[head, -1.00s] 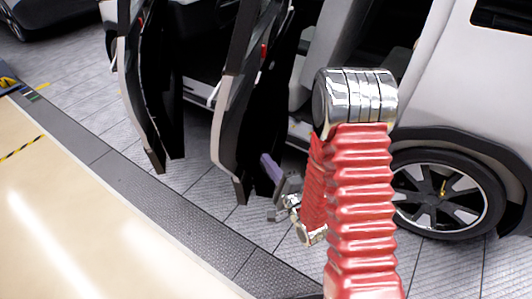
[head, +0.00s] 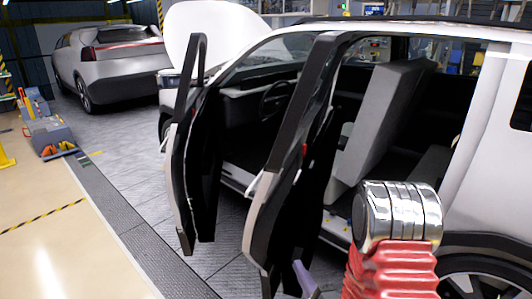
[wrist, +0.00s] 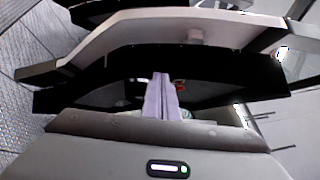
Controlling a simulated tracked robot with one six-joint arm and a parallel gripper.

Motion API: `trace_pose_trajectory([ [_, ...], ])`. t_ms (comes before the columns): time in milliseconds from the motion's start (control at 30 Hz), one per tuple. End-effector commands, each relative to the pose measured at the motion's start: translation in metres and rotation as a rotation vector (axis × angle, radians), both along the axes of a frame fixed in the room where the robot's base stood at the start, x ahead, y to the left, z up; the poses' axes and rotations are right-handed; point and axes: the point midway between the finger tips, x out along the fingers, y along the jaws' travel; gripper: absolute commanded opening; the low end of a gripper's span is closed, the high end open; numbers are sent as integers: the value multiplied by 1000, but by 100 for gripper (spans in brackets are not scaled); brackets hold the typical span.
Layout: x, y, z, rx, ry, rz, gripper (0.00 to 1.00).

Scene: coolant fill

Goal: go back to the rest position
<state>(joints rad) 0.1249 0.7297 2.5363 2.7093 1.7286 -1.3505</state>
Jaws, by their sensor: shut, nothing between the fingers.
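My gripper (wrist: 161,82) shows in the wrist view as two pale purple fingers pressed together, with nothing between them. In the head view a purple part of my gripper (head: 302,275) shows at the bottom edge, beside the lower end of the nearer open car door (head: 285,160). The rest of the gripper is cut off below the picture or hidden by my red arm. In the wrist view a black and white car part lies beyond the fingers; I cannot tell whether they touch it.
The white car (head: 480,130) stands at the right with its doors open. The farther open door (head: 195,150) is left of the nearer one. A second car (head: 110,60) stands at the back left. A grey and orange machine (head: 50,135) is at the left. The pale floor (head: 60,250) is clear.

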Motion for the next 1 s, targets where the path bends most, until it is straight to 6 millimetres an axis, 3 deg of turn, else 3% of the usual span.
trace_pose_trajectory([
  [167,-8,22,-13,116,95,97,0],
  [400,-39,79,-27,259,269,348,0],
  [700,-95,138,-11,304,456,688,0],
  [1000,-162,166,7,184,620,981,0],
])
